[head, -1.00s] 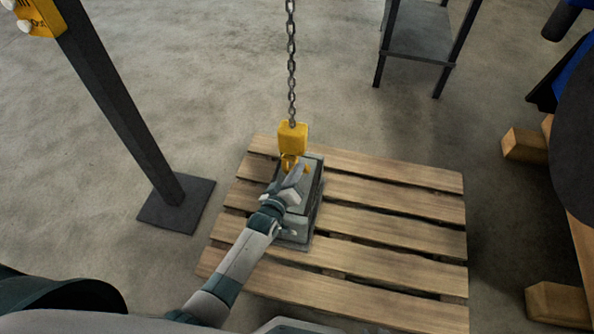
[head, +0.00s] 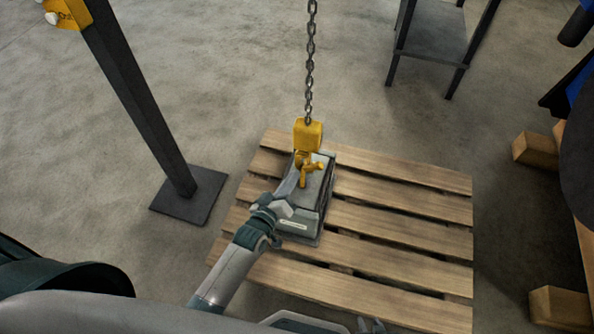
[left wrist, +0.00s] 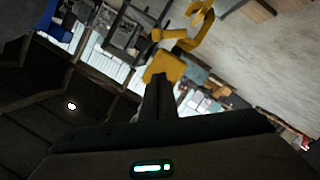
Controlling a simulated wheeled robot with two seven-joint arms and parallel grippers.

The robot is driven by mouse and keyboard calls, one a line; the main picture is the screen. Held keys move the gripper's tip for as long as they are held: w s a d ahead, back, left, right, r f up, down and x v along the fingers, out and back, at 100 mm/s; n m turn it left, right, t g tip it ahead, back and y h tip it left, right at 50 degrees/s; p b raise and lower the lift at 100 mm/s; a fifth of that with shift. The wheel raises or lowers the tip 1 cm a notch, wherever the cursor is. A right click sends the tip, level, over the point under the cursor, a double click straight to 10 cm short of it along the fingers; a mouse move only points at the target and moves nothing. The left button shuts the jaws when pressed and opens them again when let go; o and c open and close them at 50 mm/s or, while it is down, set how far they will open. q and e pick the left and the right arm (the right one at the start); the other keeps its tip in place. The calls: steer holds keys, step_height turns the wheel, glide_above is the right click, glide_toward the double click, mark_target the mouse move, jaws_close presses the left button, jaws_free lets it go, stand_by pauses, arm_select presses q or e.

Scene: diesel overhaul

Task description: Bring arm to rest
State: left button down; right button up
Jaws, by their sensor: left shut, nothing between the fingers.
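My left gripper (head: 294,187) is shut and empty, over the near left part of a grey, box-shaped metal part (head: 313,212) in the head view. A yellow chain hook (head: 313,168) hangs just beyond its fingertips, over the top of the part. Whether the hook is joined to the part cannot be told. In the left wrist view the shut fingers (left wrist: 158,92) point toward the yellow hook block (left wrist: 163,66), with the hook (left wrist: 194,35) above. A small bit of my right gripper (head: 371,325) shows at the bottom edge in the head view, too little to tell its state.
The grey part stands on a wooden pallet (head: 400,235). A chain (head: 310,65) hangs from above to the hook. A dark post (head: 140,105) on a base plate (head: 188,196) stands left. A dark table (head: 435,42) is behind; wooden blocks (head: 535,150) lie right. Floor between is clear.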

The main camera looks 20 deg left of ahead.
arm_select(q)
steer(key=shift+s+r, duration=0.1)
steer(key=shift+s, duration=0.3)
stand_by(0.3)
steer(key=s+a+f+m+g, duration=0.1)
steer(key=s+f+m+g, duration=0.3)
steer(key=s+f, duration=1)
steer(key=s+a+f+m+g+y, duration=0.1)
steer(key=s+f+m+g, duration=0.3)
steer(key=s+f, duration=1)
step_height(320, 180, down, 2)
steer(key=shift+a+f+g, duration=0.25)
steer(key=shift+a+g, duration=0.05)
steer(key=shift+g, duration=0.4)
steer(key=shift+a+y, duration=0.1)
steer(key=shift+y, duration=0.2)
